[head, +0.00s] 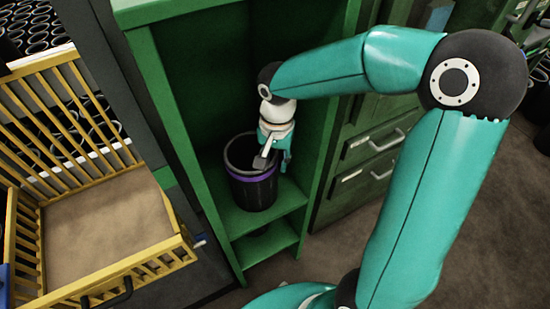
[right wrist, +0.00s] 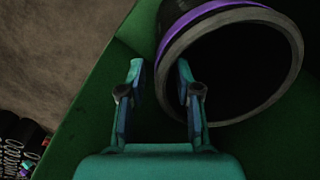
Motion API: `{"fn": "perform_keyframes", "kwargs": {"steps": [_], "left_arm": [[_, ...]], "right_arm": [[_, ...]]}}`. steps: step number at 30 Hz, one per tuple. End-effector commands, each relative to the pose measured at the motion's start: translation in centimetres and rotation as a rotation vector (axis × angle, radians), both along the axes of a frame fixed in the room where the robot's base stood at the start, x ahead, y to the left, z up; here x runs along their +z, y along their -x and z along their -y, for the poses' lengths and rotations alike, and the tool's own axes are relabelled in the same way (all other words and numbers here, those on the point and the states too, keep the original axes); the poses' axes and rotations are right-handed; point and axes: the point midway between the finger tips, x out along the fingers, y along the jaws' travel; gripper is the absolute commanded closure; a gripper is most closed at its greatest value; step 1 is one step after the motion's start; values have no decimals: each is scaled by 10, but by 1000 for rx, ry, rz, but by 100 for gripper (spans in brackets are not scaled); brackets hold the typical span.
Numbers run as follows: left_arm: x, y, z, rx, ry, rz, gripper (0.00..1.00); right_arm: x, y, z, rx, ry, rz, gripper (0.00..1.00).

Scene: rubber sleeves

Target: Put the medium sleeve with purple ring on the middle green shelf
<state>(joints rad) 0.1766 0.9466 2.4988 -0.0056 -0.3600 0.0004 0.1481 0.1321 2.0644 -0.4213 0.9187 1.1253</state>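The medium sleeve (head: 252,192) is a black, open-topped cylinder with a purple ring. It stands upright on the middle green shelf (head: 291,196) of the green cabinet. My right gripper (head: 266,158) is at the sleeve's upper rim in the head view. In the right wrist view, my right gripper (right wrist: 159,72) is open with a clear gap between its fingers. The sleeve (right wrist: 173,25) shows there with its purple band and dark opening; its near rim reaches between the fingertips, and the right finger overlaps the opening. I cannot tell whether they touch. My left gripper is not in view.
A lower green shelf (head: 284,236) lies below, with something dark on it. The cabinet's green side walls (head: 170,120) stand close on both sides. A yellow slatted crate (head: 110,225) with a brown bottom is at the left. Green drawers (head: 375,150) with handles stand at the right.

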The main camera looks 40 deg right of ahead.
Motion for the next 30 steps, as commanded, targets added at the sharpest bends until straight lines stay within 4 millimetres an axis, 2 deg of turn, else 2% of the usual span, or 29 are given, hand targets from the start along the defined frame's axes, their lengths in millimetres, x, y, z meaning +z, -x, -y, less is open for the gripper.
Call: {"fn": "perform_keyframes", "kwargs": {"steps": [12,15,30], "left_arm": [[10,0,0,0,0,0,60],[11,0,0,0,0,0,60],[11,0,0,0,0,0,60]], "right_arm": [[60,0,1,0,1,4,67],[70,0,1,1,1,3,67],[75,1,0,1,0,0,67]]}}
